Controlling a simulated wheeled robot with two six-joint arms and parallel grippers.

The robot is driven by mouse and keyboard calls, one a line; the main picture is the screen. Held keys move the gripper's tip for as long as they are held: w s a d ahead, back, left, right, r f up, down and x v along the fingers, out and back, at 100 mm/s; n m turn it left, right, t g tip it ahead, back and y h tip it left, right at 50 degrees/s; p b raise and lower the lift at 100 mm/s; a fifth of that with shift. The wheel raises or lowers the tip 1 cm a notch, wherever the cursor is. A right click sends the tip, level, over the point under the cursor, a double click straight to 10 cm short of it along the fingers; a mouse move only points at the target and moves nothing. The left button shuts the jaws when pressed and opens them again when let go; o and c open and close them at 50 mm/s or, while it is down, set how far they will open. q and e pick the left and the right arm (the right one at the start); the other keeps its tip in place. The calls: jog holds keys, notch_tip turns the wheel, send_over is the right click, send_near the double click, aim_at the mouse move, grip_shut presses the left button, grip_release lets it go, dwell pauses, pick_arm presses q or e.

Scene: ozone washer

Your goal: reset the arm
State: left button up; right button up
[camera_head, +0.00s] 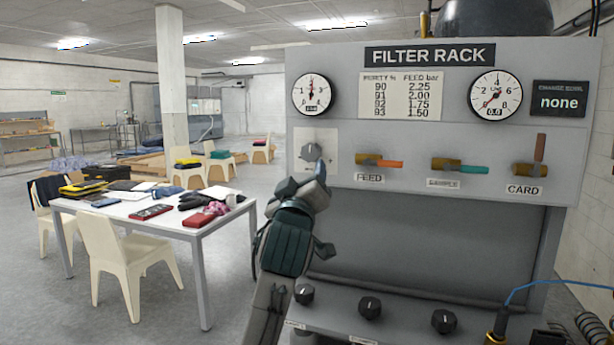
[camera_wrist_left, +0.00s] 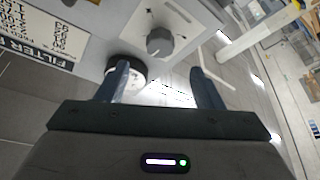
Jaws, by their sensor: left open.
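My left arm rises from the bottom of the head view in front of the filter rack (camera_head: 420,225). My left gripper (camera_head: 305,178) is near the rack's upper left, just below the grey knob (camera_head: 312,150) on its pale plate. In the left wrist view the left gripper (camera_wrist_left: 160,85) is open, with nothing between its two fingers. The knob (camera_wrist_left: 160,41) shows beyond the fingertips, apart from them. The left fingers partly overlap a round gauge in that view. My right gripper is not in view.
The rack carries two gauges (camera_head: 313,95) (camera_head: 495,95) and FEED (camera_head: 385,163), SAMPLE (camera_head: 470,168) and CARD (camera_head: 538,150) valve handles. Black knobs (camera_head: 370,307) line its lower ledge. A blue cable (camera_head: 545,285) is at right. A cluttered white table (camera_head: 190,222) and chairs stand left, with open floor around.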

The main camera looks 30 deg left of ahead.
pick_arm(q)
jog(key=shift+s+d+f, duration=0.2)
jog(key=shift+s, duration=0.2)
